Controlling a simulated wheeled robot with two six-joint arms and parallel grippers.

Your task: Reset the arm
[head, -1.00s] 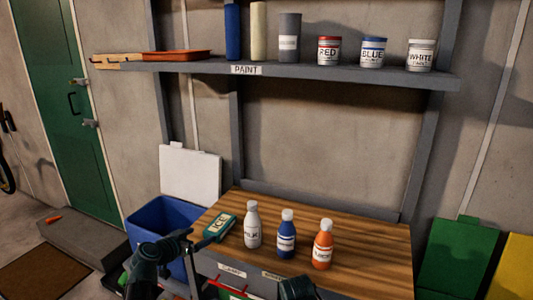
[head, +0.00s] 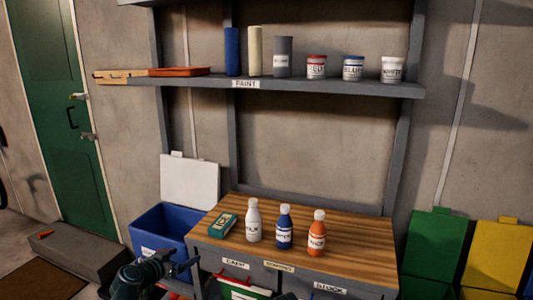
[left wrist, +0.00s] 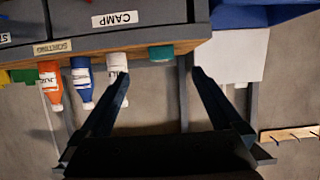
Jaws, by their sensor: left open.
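My left gripper (head: 184,262) is low in the head view, in front of the blue bin and left of the workbench drawers. It is open and empty, and its two spread fingers also show in the left wrist view (left wrist: 160,75). It is apart from the bottles. Only a dark sliver at the bottom edge of the head view may be my right arm; its jaws are not seen.
The wooden worktop (head: 350,245) bears a green ice pack (head: 222,225), a milk bottle (head: 254,222), a blue bottle (head: 285,229) and an orange juice bottle (head: 317,236). An open blue bin (head: 160,233) stands left. A paint shelf (head: 300,86) hangs above.

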